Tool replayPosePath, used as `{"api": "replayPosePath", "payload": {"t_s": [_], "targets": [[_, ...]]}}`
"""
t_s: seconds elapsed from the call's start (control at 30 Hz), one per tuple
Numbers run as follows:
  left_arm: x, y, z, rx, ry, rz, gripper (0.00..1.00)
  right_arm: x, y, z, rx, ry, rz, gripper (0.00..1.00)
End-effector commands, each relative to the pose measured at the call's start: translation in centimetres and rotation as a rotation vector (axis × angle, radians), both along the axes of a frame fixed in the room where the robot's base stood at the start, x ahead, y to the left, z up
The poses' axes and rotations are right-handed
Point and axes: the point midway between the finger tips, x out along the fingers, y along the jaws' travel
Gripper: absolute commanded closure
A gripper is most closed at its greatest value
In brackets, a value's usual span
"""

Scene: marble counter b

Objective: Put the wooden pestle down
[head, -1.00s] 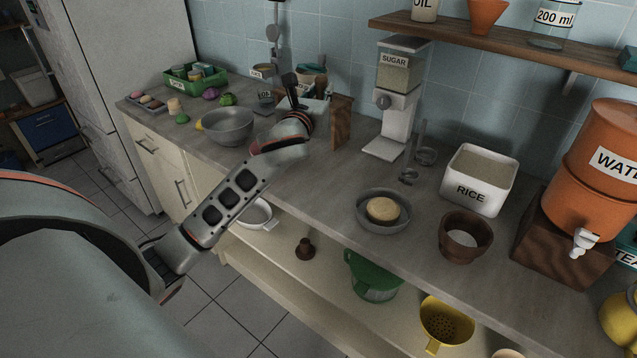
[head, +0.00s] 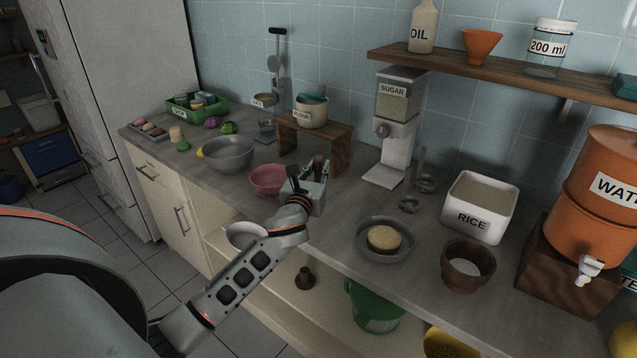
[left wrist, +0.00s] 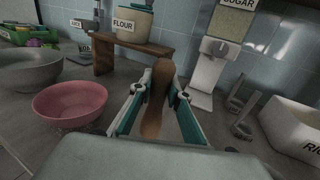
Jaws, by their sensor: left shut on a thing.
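The wooden pestle (left wrist: 158,98) is brown and stands roughly upright between the two fingers of my left gripper (left wrist: 160,88) in the left wrist view. In the head view its brown top (head: 318,165) shows above my left gripper (head: 312,182). The left gripper is shut on the pestle, over the counter's front part, right of the pink bowl (head: 268,179). I cannot tell whether the pestle's lower end touches the counter (head: 340,206). My right gripper is not in view.
A small wooden stand (head: 338,153) with a flour pot (head: 311,111) is behind the gripper. The sugar dispenser (head: 394,130) stands at the back right. A grey dish (head: 368,246) holding a round tan item is at the front right. Some bare counter lies between them.

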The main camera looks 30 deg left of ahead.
Motion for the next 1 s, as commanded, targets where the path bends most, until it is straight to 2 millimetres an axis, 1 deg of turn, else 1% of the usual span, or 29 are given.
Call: {"api": "replayPosePath", "payload": {"t_s": [0.2,0.3,0.5,0.73,0.77,0.8,0.83,1.0], "targets": [[0.0,-0.1,-3.1,-0.002,0.002,0.000,1.00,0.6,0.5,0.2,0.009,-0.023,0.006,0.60],[0.0,0.0,-4.1,-0.001,0.002,0.000,1.00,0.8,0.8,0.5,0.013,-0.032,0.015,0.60],[0.0,0.0,-4.2,0.000,0.000,-0.001,1.00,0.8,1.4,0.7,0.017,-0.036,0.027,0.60],[0.0,0.0,-4.5,0.000,0.000,-0.001,1.00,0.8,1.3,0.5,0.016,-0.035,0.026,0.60],[0.0,-0.1,-4.6,0.000,0.000,-0.001,0.81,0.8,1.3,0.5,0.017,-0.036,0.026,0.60],[0.0,-0.1,-4.5,0.000,0.000,-0.001,0.70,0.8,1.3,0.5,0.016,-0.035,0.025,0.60],[0.0,0.0,-4.5,0.000,0.001,-0.001,0.66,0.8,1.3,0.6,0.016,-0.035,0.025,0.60],[0.0,0.0,-4.5,0.000,0.001,-0.001,0.66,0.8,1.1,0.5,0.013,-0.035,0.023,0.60]]}}
